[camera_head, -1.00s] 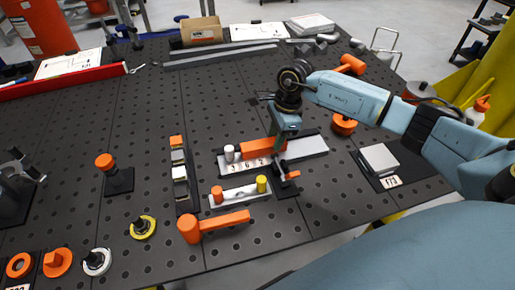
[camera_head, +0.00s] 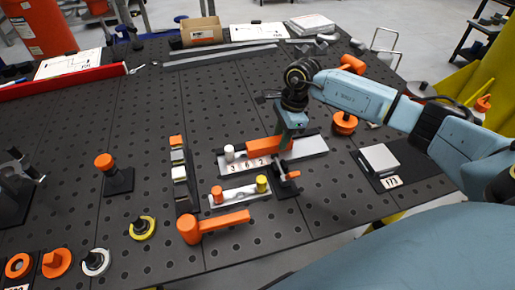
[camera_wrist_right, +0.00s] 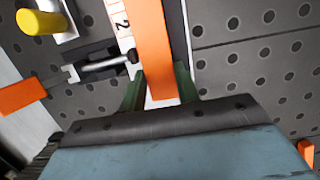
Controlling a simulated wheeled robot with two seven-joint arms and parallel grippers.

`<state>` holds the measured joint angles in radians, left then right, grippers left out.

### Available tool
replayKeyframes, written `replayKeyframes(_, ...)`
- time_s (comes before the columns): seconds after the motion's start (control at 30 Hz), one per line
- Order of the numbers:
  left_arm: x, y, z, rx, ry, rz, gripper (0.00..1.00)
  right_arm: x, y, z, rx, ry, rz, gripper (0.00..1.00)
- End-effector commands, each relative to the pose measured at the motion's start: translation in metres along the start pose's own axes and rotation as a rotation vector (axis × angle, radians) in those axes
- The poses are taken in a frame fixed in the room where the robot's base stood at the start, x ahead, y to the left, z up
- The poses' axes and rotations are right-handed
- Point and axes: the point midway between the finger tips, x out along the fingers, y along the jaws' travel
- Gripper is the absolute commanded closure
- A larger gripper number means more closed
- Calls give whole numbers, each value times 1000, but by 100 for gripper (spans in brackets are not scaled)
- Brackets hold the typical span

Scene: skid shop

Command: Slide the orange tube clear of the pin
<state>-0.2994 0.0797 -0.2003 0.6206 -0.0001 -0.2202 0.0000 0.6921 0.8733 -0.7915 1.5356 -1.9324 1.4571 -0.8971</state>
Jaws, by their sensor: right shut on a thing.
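The orange tube (camera_head: 262,147) looks like a long orange bar. It lies along a pale metal rail (camera_head: 311,147) with printed numbers on its front. My right gripper (camera_head: 284,148) is shut on its right part. In the right wrist view the orange tube (camera_wrist_right: 153,45) runs between the two green fingers of my right gripper (camera_wrist_right: 160,92). A short upright pin (camera_head: 229,153) with a pale top stands at the rail's left end, left of the tube and apart from it. My left gripper is not in view.
A small clamp with an orange handle (camera_head: 292,175) sits at the rail's front, close to my fingers; its metal spindle (camera_wrist_right: 101,63) shows in the wrist view. In front are a plate with a yellow peg (camera_head: 262,184) and an orange handle (camera_head: 225,221). The rail's right end is bare.

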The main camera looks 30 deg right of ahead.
Motion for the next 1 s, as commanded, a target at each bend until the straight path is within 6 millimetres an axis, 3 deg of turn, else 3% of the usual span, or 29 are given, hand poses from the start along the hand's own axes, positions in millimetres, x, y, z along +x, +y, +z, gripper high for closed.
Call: replayKeyframes(1.0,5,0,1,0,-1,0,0,-6,-1,-23,0,-1,-3,85)
